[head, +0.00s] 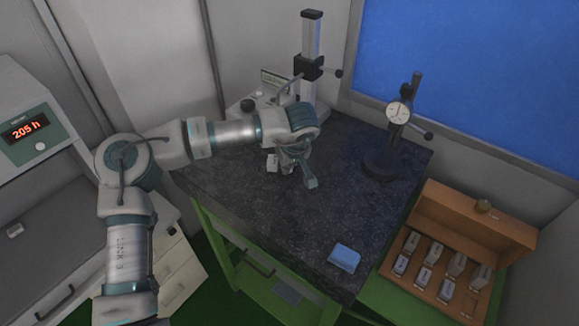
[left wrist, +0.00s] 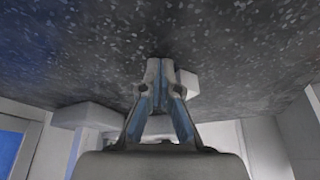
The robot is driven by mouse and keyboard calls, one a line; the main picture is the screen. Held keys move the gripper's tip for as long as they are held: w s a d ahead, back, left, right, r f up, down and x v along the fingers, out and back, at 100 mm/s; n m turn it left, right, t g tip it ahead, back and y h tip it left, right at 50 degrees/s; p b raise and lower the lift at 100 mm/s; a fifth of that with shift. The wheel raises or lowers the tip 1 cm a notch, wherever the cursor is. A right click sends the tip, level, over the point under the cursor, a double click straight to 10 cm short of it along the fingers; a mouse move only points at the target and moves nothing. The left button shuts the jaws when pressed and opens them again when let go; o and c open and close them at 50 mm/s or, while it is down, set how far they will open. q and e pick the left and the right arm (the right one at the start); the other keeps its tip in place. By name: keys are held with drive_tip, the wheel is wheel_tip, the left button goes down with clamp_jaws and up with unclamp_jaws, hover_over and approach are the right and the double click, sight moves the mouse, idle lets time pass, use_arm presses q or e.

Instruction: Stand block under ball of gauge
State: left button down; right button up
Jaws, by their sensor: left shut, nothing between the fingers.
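My left gripper (head: 285,170) hangs low over the dark speckled granite plate (head: 235,190); the arm partly hides it in the head view. In the left wrist view its fingers (left wrist: 160,75) are shut and empty, tips near the speckled surface. A small pale block (head: 272,161) shows beside the gripper; in the left wrist view a pale block (left wrist: 189,83) is just right of the fingers, partly behind them. I cannot tell whether they touch. The dial gauge (head: 398,113) is on a dark stand at the plate's right; its ball is too small to make out.
A taller column stand (head: 311,40) is at the back, beside a pale instrument (head: 249,104). A blue cloth or pad (head: 344,257) lies at the front corner. An open wooden case (head: 480,225) with several metal blocks is at the right. The plate's middle is clear.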

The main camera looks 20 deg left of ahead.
sight(275, 161)
use_arm(q)
drive_tip(key=shift+w+a, duration=0.15)
drive_tip(key=shift+a, duration=0.5)
drive_tip(key=shift+w+a, duration=0.15)
drive_tip(key=shift+a, duration=0.45)
drive_tip(key=shift+w+a+p, duration=0.3)
drive_tip(key=shift+a+p, duration=0.15)
drive_tip(key=shift+a, duration=0.15)
drive_tip(key=shift+d+p+v, duration=0.2)
drive_tip(key=shift+p+v, duration=0.7)
drive_tip(key=shift+v, duration=0.25)
drive_tip(key=shift+d+p+v, duration=0.25)
drive_tip(key=shift+p+v, duration=0.6)
drive_tip(key=shift+v, duration=0.3)
drive_tip(key=shift+w+f, duration=0.1)
drive_tip(key=shift+w, duration=0.1)
drive_tip(key=shift+f, duration=0.1)
